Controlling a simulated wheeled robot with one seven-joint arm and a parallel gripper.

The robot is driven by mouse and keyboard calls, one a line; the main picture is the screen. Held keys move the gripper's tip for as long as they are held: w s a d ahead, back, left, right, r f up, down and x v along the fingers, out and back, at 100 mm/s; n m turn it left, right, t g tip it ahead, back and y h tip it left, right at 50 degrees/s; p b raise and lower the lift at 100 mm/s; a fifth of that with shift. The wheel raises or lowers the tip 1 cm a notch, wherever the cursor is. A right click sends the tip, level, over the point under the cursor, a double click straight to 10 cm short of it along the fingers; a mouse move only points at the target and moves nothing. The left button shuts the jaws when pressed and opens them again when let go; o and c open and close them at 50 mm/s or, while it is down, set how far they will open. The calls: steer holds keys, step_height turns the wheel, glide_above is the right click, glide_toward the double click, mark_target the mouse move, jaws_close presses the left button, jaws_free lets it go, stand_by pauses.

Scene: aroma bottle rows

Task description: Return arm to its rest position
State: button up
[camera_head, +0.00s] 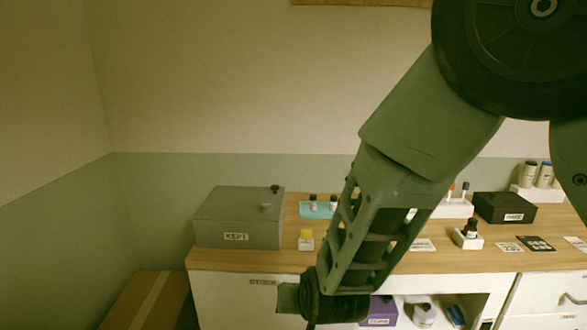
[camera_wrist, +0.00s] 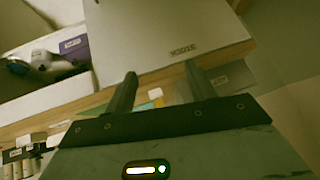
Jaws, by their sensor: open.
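My arm (camera_head: 375,215) reaches down from the upper right across the middle of the head view. Its wrist end is low, in front of the bench's white front; the fingertips cannot be made out there. In the wrist view my gripper (camera_wrist: 160,82) shows two dark fingers spread apart with nothing held between them. The bench appears upside down in that view, with a white cabinet front (camera_wrist: 165,35) beyond the fingers and the wooden edge (camera_wrist: 75,110) crossing behind them. My arm hides part of the bench top.
A purple box (camera_head: 380,312) sits in the open shelf. A cardboard box (camera_head: 150,300) stands lower left.

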steer(key=s+d+r+n+g, duration=0.2)
steer(key=s+d+r, duration=0.1)
steer(key=s, duration=0.4)
steer(key=s+d+r+n+g+h, duration=0.1)
steer(key=s+d+r+n+g, duration=0.2)
steer(key=s, duration=0.5)
steer(key=s+d+r+n+g, duration=0.2)
steer(key=s+d+r, duration=0.3)
steer(key=s+d, duration=0.2)
steer(key=shift+s+r+n+g+h, duration=0.3)
steer(key=shift+s+h, duration=0.1)
steer(key=shift+s, duration=0.25)
